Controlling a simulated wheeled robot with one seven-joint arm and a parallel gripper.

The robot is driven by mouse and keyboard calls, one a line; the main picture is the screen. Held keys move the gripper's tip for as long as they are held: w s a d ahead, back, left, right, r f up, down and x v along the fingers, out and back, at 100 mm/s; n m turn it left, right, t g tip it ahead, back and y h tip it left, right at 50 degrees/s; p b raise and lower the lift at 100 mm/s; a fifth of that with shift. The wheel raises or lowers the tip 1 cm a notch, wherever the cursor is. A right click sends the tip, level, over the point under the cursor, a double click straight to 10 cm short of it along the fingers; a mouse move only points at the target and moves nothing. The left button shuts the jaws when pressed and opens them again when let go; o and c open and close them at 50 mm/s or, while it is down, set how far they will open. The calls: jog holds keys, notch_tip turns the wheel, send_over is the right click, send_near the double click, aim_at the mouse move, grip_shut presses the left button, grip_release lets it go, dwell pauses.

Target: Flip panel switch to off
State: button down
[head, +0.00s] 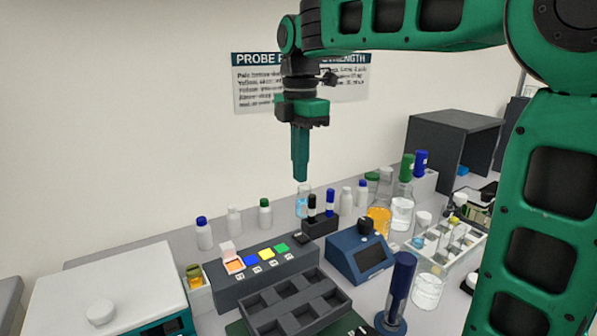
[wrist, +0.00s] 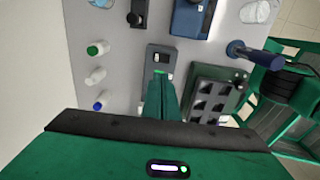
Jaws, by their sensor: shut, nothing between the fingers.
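The grey panel box (head: 240,292) stands on the bench with orange, blue, yellow and green pads along its top. A small dark piece (head: 302,238) at its right end looks like the switch; its on or off position is too small to tell. In the wrist view the same dark piece (wrist: 161,57) lies just beyond the fingertips, near the box's end. My gripper (head: 300,178) is shut and empty, pointing down, high above the box and apart from it. In the wrist view my gripper (wrist: 161,78) hides most of the box and the other pads.
A dark compartment tray (head: 296,303) sits in front of the box. A black holder with pens (head: 320,226) and a blue instrument (head: 360,256) stand to the right. Capped bottles (head: 234,220) line the back. A white device (head: 110,285) is at left. The air around my gripper is clear.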

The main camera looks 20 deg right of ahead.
jog(key=shift+r, duration=0.1)
notch_tip(320, 180, up, 14)
jog(key=w, duration=0.2)
jog(key=shift+a+f, duration=0.15)
jog(key=shift+f, duration=0.05)
dwell(0.5)
dwell(0.4)
